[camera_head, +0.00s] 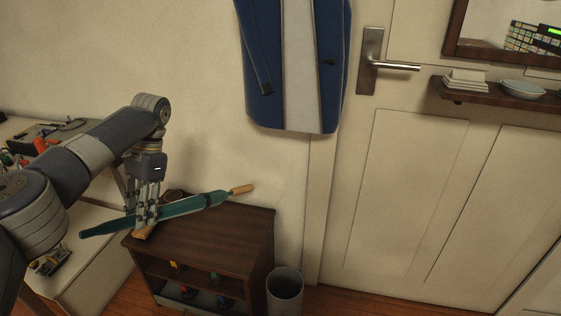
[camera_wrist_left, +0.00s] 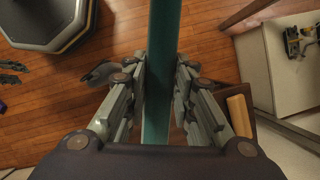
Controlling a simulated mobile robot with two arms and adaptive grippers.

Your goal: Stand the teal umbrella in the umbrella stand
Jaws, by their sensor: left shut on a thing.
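The teal umbrella (camera_head: 183,208) is held nearly level above the brown cabinet, its wooden handle to the right and its tip to the left. My left gripper (camera_head: 146,214) is shut on it, around the closed canopy. In the left wrist view the umbrella (camera_wrist_left: 160,70) runs between the two fingers of the left gripper (camera_wrist_left: 160,85). The grey umbrella stand (camera_head: 285,290) is on the floor right of the cabinet, in front of the wall; its top is open and it looks empty. My right gripper is not in view.
The dark brown cabinet (camera_head: 235,222) has open shelves with small coloured items. A wooden block (camera_head: 144,232) lies at its front edge. A blue and grey coat (camera_head: 300,70) hangs above. A door with a handle (camera_head: 390,65) and a small shelf (camera_head: 515,93) are right. A cluttered pale table (camera_head: 90,262) stands left.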

